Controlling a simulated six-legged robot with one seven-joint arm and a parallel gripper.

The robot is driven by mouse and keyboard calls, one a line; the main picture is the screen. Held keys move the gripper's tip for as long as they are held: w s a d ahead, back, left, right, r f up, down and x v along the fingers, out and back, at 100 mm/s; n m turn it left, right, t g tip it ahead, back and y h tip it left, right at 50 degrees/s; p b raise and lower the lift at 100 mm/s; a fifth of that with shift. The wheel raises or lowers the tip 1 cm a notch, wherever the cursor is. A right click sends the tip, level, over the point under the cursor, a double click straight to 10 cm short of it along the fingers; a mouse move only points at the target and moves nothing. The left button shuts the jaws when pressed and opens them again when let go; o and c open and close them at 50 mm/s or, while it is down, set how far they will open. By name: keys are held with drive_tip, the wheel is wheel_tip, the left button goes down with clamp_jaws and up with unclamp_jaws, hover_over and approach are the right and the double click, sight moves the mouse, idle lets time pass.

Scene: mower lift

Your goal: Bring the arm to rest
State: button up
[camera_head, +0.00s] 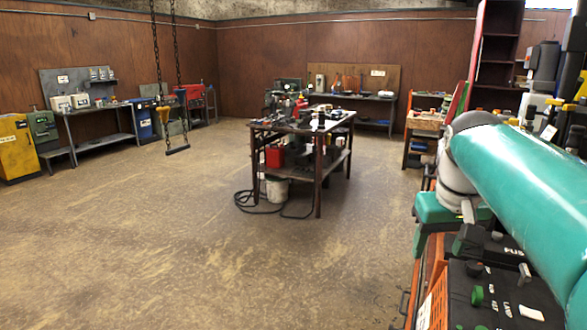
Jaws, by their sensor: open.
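My arm fills the right side of the head view, close to the camera. Its thick teal link (525,190) runs from the lower right edge up and away to a rounded grey-and-white joint (470,135). A white section drops from that joint toward a smaller teal part (438,212). I cannot tell whether this teal part belongs to the arm. No gripper fingers can be made out, and I see nothing held.
A cluttered workbench (318,128) stands mid-room, with a hose on the floor. A hook (177,150) hangs on chains. The brown floor (150,240) at left is clear.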

drive_tip(key=s+a+f+t, duration=0.1)
drive_tip(key=s+a+f, duration=0.4)
drive_tip(key=s+f, duration=0.2)
drive_tip(key=s+a+f+t, duration=0.1)
drive_tip(key=s+a+f, duration=0.3)
drive_tip(key=s+f, duration=0.3)
drive_tip(key=shift+s+a+t+y, duration=0.3)
drive_tip(key=shift+s+a, duration=0.05)
drive_tip(key=shift+s, duration=0.05)
drive_tip(key=shift+c, duration=0.5)
drive_tip(key=c, duration=0.4)
drive_tip(key=shift+o, duration=0.2)
drive_tip(key=shift+d, duration=0.15)
